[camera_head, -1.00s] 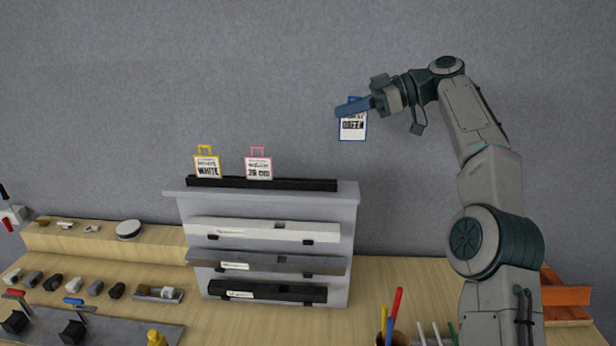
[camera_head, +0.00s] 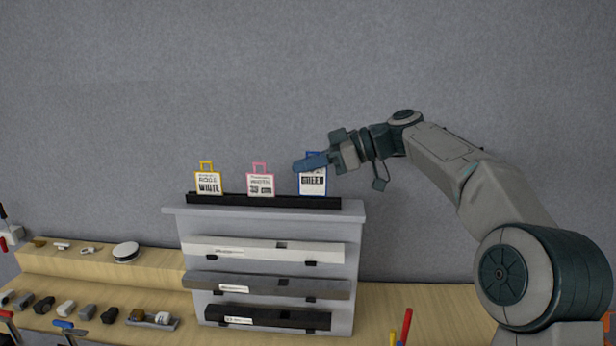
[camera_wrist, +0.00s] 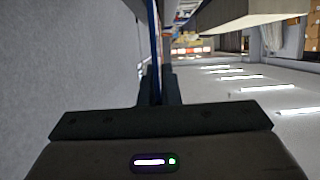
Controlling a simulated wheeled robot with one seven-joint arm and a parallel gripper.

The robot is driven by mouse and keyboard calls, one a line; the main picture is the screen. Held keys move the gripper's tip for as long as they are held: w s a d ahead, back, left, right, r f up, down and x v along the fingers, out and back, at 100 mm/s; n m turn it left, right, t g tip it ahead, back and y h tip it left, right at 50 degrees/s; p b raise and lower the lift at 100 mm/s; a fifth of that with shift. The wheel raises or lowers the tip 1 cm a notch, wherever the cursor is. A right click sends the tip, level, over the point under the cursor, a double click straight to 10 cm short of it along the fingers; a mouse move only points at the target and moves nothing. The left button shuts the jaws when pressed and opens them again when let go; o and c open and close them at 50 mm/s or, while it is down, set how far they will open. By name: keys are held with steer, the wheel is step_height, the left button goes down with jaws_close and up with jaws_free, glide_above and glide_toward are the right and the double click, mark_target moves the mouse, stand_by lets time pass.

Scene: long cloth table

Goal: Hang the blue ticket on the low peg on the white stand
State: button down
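The blue ticket (camera_head: 313,187), a white card with a blue frame and black print, is upright at the right end of the black rail (camera_head: 270,201). I cannot tell whether its lower edge touches the rail. My gripper (camera_head: 312,163) is shut on its upper part and hides most of its handle loop. In the wrist view the ticket (camera_wrist: 155,45) shows edge-on as a thin blue line between the fingers (camera_wrist: 157,88). The rail lies on top of a pale stand (camera_head: 345,225). No low peg is clearly visible.
A yellow ticket (camera_head: 208,182) and a pink ticket (camera_head: 260,182) stand on the rail to the left. White (camera_head: 265,250), grey (camera_head: 262,286) and black (camera_head: 265,318) bars cross the stand's front. Small parts lie on the wooden table at left. Pens (camera_head: 406,325) stand at front right.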

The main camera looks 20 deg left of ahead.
mark_target(307, 196)
steer(key=shift+f, duration=1.3)
steer(key=c, duration=1.6)
jaws_free()
steer(key=shift+c, duration=0.2)
steer(key=shift+f+p, duration=0.2)
steer(key=shift+p, duration=0.1)
